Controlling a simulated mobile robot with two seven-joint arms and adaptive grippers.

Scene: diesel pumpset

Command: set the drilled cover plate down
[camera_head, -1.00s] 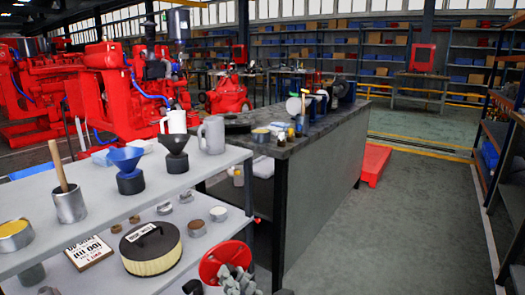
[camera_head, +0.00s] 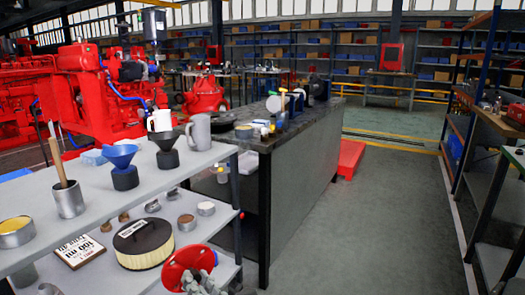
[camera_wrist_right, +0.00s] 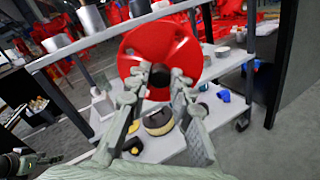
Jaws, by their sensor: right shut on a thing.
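The drilled cover plate (camera_head: 186,266) is a round red disc with a dark centre, low in the head view in front of the white shelf unit. My right gripper (camera_head: 208,284) is shut on it; only part of the grey fingers shows at the bottom edge. In the right wrist view the plate (camera_wrist_right: 160,47) faces the camera, with the fingers (camera_wrist_right: 159,76) around a dark part at its middle. The plate appears held in the air, with the shelves behind it. My left gripper is not in view.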

